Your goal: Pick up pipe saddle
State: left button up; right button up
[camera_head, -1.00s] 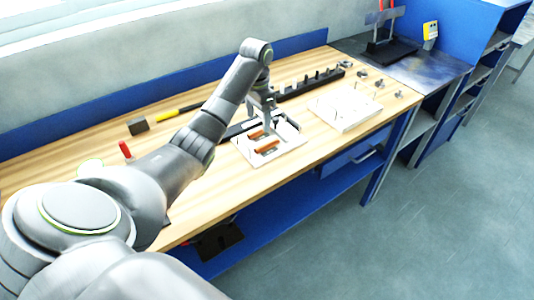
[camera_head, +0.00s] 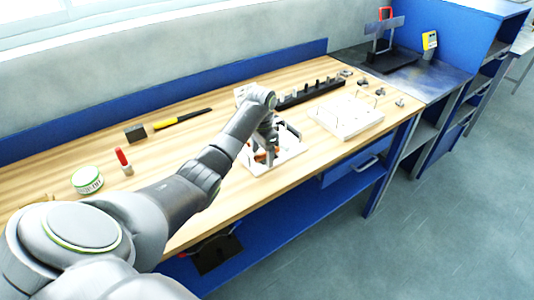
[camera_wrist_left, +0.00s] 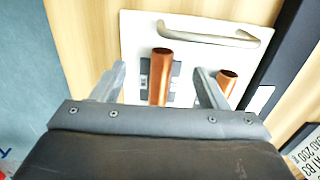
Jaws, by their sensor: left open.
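I cannot tell for sure which part is the pipe saddle; small grey metal parts lie at the back right of the bench, one of them a grey part (camera_head: 400,102). My left gripper (camera_head: 262,152) is low over the white fixture plate (camera_head: 290,157). In the left wrist view the left gripper (camera_wrist_left: 160,72) is open, its fingers either side of an upright-looking copper pipe (camera_wrist_left: 159,88), with no clear contact. A second copper pipe (camera_wrist_left: 227,84) is just right of the right finger. The arm hides much of the plate in the head view. My right gripper is not in view.
A curved metal handle (camera_wrist_left: 205,33) crosses the plate's far side. A white board with pins (camera_head: 345,118) and a black rack (camera_head: 310,95) stand to the right and behind.

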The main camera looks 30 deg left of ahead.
pick_arm(q)
jog(key=c, duration=1.3)
notch_tip(320, 180, up, 5)
jog(key=shift+w+f+b, duration=0.15)
jog(key=shift+b, duration=0.4)
notch_tip(320, 180, up, 4)
jog(key=shift+p, duration=0.65)
jog(key=shift+r+p, duration=0.7)
jog(key=shift+p, duration=0.1)
jog(key=shift+f, duration=0.2)
send_over(262, 154)
jog(key=shift+f+b, duration=0.35)
jog(key=shift+f, duration=1.95)
jog(key=shift+f+b, duration=0.55)
jog(key=shift+f, duration=1.95)
jog(key=shift+w+d+b, duration=0.35)
jog(key=shift+w+b, duration=0.15)
jog(key=shift+w, duration=0.35)
